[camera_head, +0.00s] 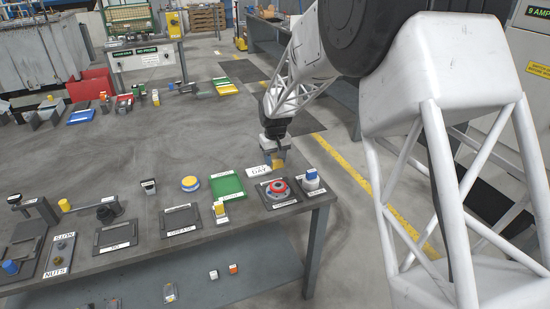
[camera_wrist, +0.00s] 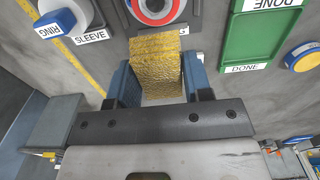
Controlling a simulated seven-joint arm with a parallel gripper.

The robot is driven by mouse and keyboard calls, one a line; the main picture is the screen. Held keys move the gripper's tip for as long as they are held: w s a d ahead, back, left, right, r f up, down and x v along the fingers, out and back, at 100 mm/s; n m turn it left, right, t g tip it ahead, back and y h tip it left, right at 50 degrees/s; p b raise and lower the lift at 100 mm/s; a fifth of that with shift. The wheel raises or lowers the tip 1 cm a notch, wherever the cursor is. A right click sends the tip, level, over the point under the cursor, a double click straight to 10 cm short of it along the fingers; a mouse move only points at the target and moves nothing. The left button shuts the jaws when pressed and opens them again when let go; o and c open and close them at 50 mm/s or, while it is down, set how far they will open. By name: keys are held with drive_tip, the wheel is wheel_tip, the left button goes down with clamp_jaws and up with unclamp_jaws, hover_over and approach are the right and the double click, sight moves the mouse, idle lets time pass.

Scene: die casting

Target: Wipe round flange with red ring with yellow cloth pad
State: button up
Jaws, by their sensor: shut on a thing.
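The round flange with the red ring (camera_head: 277,187) sits on a dark labelled plate near the right front edge of the table. In the wrist view the flange (camera_wrist: 153,8) is at the top edge, partly cut off, with its red ring around a grey centre. My gripper (camera_head: 275,160) is above the table, just behind the flange in the head view. In the wrist view its blue fingers are shut on the yellow cloth pad (camera_wrist: 155,62). The pad's far end is close to the flange; I cannot tell whether they touch.
A green DONE tray (camera_head: 227,185) lies left of the flange. A blue-and-white ring sleeve (camera_head: 312,181) stands right of it, near the table corner. A yellow round button (camera_head: 190,183) and a dark tray (camera_head: 180,218) are further left. The table behind is mostly clear.

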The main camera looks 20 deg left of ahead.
sight(279, 186)
drive_tip(key=shift+f, duration=3.85)
drive_tip(key=shift+s+d, duration=0.8)
drive_tip(key=shift+d, duration=0.05)
drive_tip(key=shift+c, duration=0.2)
drive_tip(key=shift+s+d, duration=0.4)
drive_tip(key=shift+s+d+f, duration=0.15)
drive_tip(key=shift+s+f, duration=0.05)
drive_tip(key=shift+s+d+r, duration=0.2)
drive_tip(key=shift+s+d, duration=0.15)
drive_tip(key=shift+s+d+f, duration=0.2)
drive_tip(key=shift+w+a+r, duration=0.2)
drive_tip(key=shift+w+a, duration=0.05)
drive_tip(key=shift+w+a+f, duration=0.15)
drive_tip(key=shift+w+a, duration=0.15)
drive_tip(key=shift+w, duration=0.05)
drive_tip(key=shift+w+a, duration=0.15)
drive_tip(key=shift+a, duration=0.05)
drive_tip(key=shift+w+a+r, duration=0.2)
drive_tip(key=shift+w+a, duration=0.8)
drive_tip(key=shift+w+a+f, duration=0.2)
drive_tip(key=shift+a, duration=0.05)
drive_tip(key=shift+r, duration=4.1)
